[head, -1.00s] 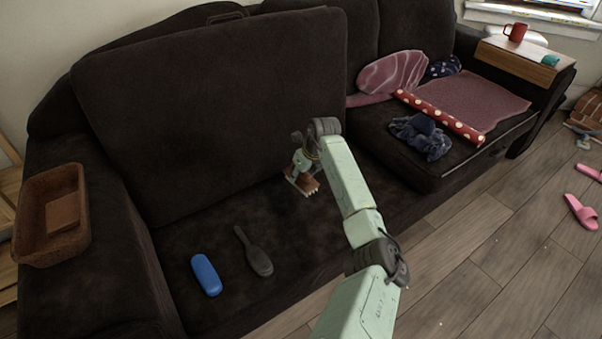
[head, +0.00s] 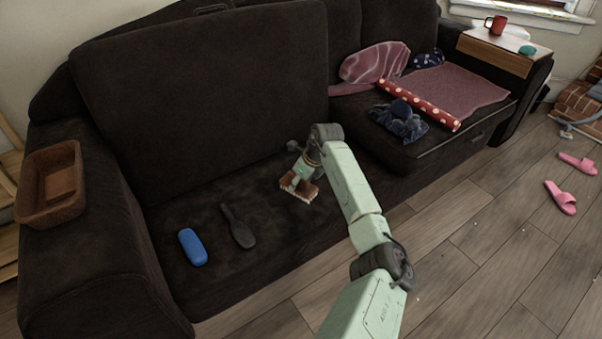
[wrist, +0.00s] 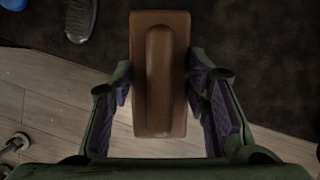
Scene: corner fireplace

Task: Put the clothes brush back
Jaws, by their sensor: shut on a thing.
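The clothes brush (head: 309,193), a brown wooden block with pale bristles, is in my gripper (head: 299,180) over the sofa seat, towards its front edge. In the wrist view my gripper (wrist: 163,92) is shut on the brush (wrist: 159,75), one finger on each long side. The brush's raised grip faces the camera; its bristles are hidden there. I cannot tell how far it is above the seat. A brown basket (head: 33,211) stands on the left armrest with a brown flat thing inside.
A blue case (head: 193,247) and a dark hairbrush (head: 240,229) lie on the seat to the left. A loose back cushion (head: 200,110) leans behind. A dotted roll (head: 420,105) and a crumpled dark cloth (head: 399,122) lie on the right seat.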

